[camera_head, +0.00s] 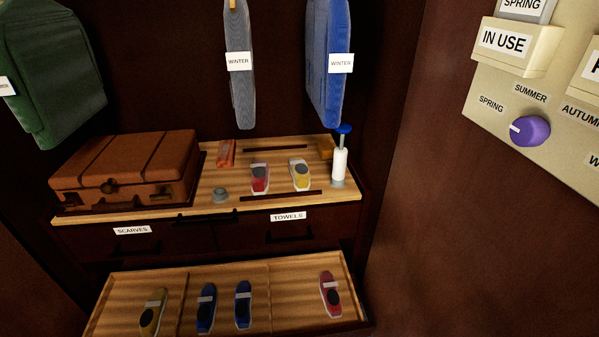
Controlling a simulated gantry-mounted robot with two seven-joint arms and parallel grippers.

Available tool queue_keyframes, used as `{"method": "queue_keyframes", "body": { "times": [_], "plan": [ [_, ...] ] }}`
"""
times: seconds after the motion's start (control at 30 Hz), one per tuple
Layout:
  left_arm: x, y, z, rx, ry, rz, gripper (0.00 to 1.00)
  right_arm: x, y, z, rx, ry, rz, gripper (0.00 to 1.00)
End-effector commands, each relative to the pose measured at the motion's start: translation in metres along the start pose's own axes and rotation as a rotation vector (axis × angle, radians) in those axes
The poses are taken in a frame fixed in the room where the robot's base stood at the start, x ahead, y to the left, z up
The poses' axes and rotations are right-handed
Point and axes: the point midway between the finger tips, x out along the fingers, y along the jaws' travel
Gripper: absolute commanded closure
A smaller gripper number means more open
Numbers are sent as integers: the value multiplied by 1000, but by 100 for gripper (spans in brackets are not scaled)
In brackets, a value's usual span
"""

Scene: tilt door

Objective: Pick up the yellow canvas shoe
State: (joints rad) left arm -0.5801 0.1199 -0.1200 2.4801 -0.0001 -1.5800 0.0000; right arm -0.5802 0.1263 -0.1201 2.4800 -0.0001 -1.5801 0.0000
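Two yellowish shoes show. A yellow and white shoe (300,175) sits on the wooden shelf top, right of a red and white shoe (260,178). A darker yellow shoe (153,312) with a dark opening lies in the left compartment of the open lower drawer (190,274). I cannot tell from the material which is canvas. Neither of my grippers is in view.
Two blue shoes (206,307) and a red shoe (330,294) share the drawer. A brown suitcase (125,170) stands on the shelf's left, a white bottle (339,163) on its right. Clothes, including a blue garment (328,100), hang above. A dark panel (470,230) bounds the right.

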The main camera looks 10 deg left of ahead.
Motion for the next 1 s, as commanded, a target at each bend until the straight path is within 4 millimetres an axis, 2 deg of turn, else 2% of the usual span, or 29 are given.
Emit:
{"method": "queue_keyframes", "body": {
  "times": [0.4, 0.7, 1.0],
  "plan": [
    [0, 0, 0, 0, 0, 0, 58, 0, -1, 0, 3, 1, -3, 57],
    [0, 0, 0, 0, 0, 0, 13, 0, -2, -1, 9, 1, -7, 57],
    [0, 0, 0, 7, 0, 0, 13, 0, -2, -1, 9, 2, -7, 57]
  ]
}}
